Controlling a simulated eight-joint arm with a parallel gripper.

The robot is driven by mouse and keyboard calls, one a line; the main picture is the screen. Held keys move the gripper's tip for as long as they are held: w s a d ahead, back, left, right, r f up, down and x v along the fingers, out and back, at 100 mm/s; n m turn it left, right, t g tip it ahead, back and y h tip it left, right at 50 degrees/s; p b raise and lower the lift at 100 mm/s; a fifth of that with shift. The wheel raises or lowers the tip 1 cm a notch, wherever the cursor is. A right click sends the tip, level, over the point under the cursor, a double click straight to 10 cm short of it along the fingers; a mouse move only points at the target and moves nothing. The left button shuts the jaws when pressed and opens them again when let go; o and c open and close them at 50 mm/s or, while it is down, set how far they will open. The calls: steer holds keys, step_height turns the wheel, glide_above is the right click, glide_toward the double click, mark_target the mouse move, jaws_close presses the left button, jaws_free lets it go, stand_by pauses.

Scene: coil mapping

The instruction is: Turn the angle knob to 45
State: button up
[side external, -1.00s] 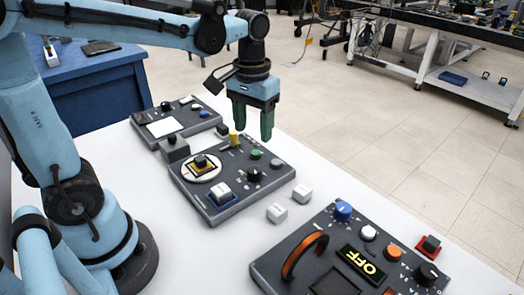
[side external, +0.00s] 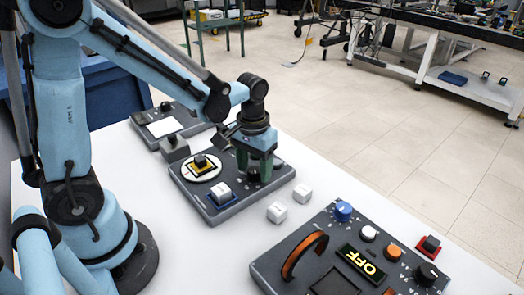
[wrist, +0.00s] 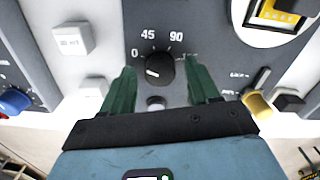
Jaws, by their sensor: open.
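The angle knob (wrist: 160,68) is a round black knob on a dark grey panel (wrist: 205,25). In the wrist view, labels 0, 45, 90 and a partly hidden further one arc around it. Its white mark shows on the knob's left side, on the side of the 0 label rather than at 45. My gripper (wrist: 163,76) is open, with one green finger on each side of the knob and gaps visible between. In the side view, my gripper (side external: 255,168) is low over the panel, with the knob (side external: 253,176) partly hidden between the fingers.
Two loose white blocks (side external: 277,212) lie on the white table beside the panel. A white disc with a yellow-and-black square (side external: 203,165) is on the same panel. Another panel with an OFF display (side external: 362,265) stands in front. A yellow knob (wrist: 257,103) is near the right finger.

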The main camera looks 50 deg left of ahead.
steer(key=shift+f, duration=0.2)
steer(key=c, duration=1)
steer(key=shift+c, duration=0.2)
steer(key=shift+m, duration=0.4)
steer(key=m, duration=0.3)
steer(key=shift+m, duration=2.5)
